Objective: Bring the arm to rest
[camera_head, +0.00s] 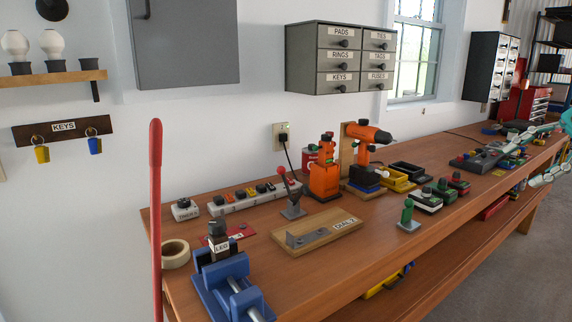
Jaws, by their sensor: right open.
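My right gripper (520,164), pale with a greenish tint, comes in at the right edge of the head view, by the far right part of the workbench (390,245). Its fingers are spread apart and I see nothing held between them. The picture edge cuts off the rest of the right arm. Whether the gripper touches the bench is too small to tell. My left gripper and arm are not in view.
A blue vise (215,282), a red pole (156,215), a power strip (250,197), an orange drill (365,134) and a wooden board (335,232) are along the bench. Grey control boxes (478,158) stand near the right gripper.

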